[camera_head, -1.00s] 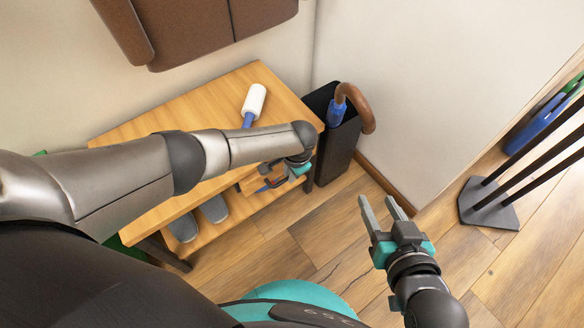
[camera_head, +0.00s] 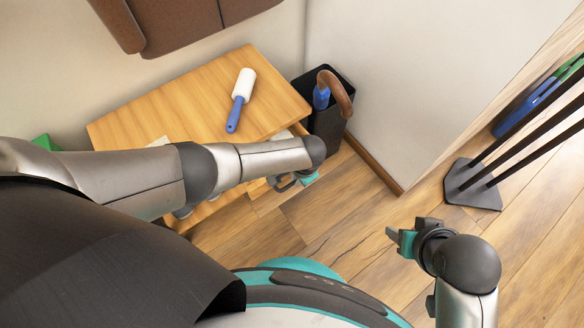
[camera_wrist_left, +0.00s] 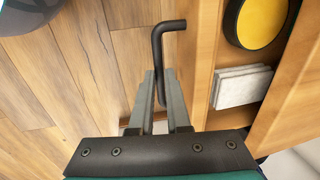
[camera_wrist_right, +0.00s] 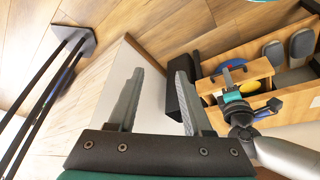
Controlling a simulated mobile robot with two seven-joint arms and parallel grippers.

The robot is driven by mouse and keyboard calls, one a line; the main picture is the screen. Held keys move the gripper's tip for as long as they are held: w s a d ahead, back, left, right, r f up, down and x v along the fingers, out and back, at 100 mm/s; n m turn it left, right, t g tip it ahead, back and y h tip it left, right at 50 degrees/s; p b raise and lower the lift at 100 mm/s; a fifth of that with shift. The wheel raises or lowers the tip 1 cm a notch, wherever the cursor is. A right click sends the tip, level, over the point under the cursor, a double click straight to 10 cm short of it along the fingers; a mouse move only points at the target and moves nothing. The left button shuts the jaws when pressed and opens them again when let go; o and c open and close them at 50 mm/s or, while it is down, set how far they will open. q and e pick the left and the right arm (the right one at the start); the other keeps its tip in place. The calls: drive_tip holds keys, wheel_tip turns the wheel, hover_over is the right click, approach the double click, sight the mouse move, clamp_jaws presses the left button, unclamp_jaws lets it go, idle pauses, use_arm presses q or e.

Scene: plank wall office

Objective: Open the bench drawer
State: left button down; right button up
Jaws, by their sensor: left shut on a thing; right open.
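The wooden bench (camera_head: 190,95) stands against the wall, and my left arm crosses in front of it. Its drawer (camera_wrist_left: 205,60) is open, with a round yellow-topped thing (camera_wrist_left: 262,22) and a folded white cloth (camera_wrist_left: 241,87) inside. My left gripper (camera_wrist_left: 160,78) is shut on the dark bar handle (camera_wrist_left: 157,42) at the drawer front. In the head view the left gripper (camera_head: 292,180) partly hides the drawer. The drawer also shows in the right wrist view (camera_wrist_right: 255,68), sticking out of the bench. My right gripper (camera_head: 391,236) is open and empty, away from the bench; its spread fingers show in its wrist view (camera_wrist_right: 158,75).
A lint roller (camera_head: 238,100) lies on the bench top. A black umbrella bin (camera_head: 328,120) with a brown-handled umbrella (camera_head: 340,88) stands at the bench's right end. A dark-footed stand (camera_head: 472,186) is at right. The floor (camera_head: 345,205) between is clear.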

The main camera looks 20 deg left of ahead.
use_arm(q)
drive_tip(key=s+d+p, duration=0.2)
drive_tip(key=s+d, duration=0.3)
drive_tip(key=d, duration=0.1)
drive_tip(key=shift+d, duration=0.3)
use_arm(e)
drive_tip(key=shift+g, duration=0.4)
drive_tip(key=shift+s+f, duration=0.15)
drive_tip(key=shift+f, duration=2.15)
use_arm(q)
drive_tip(key=shift+s, duration=0.1)
drive_tip(key=c, duration=0.9)
unclamp_jaws()
drive_tip(key=shift+r, duration=0.15)
use_arm(e)
drive_tip(key=shift+r, duration=0.1)
